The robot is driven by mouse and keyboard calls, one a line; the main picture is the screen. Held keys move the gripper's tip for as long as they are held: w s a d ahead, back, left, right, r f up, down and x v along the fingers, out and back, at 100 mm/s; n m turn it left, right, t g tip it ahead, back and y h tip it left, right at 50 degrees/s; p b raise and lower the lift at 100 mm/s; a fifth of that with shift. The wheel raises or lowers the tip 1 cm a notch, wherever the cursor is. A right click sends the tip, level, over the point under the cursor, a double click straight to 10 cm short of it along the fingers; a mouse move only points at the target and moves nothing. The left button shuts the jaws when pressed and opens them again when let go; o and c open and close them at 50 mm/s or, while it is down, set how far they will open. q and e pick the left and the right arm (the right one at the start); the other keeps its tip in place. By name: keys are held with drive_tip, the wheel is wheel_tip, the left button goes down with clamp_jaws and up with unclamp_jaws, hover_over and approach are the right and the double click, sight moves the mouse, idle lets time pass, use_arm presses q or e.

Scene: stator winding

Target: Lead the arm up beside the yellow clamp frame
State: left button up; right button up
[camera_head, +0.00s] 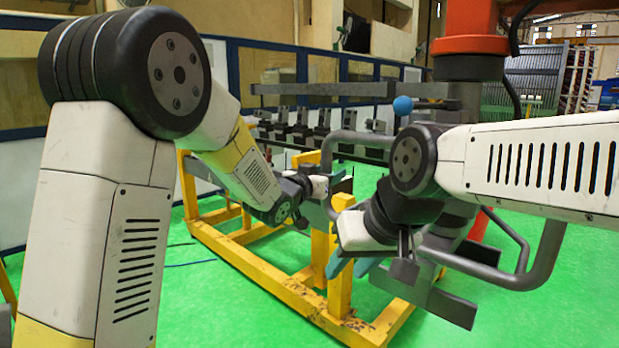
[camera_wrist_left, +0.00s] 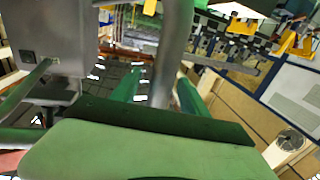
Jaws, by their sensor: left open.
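The yellow clamp frame (camera_head: 250,262) stands on the green floor in the middle of the head view, with a yellow post (camera_head: 341,285) at its near right end. My left gripper (camera_head: 334,190) is above the frame, near the post's upper part and a bent grey tube (camera_head: 342,138). In the left wrist view my left gripper's two green-looking fingers (camera_wrist_left: 160,92) are apart, and a grey tube (camera_wrist_left: 173,45) passes through the picture between them. I cannot tell if they touch it. My right gripper (camera_head: 353,266) is lower, by the post; its teal fingers are partly hidden.
A grey machine with bent tube handles (camera_head: 525,275) and a blue ball (camera_head: 402,105) is close to both arms. A rack of dark parts (camera_head: 318,135) stands behind the frame. Green floor (camera_head: 215,315) is open at the front left.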

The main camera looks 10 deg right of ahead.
use_arm(q)
drive_tip(key=shift+x, duration=1.05)
clamp_jaws()
idle(0.6)
idle(0.4)
idle(1.6)
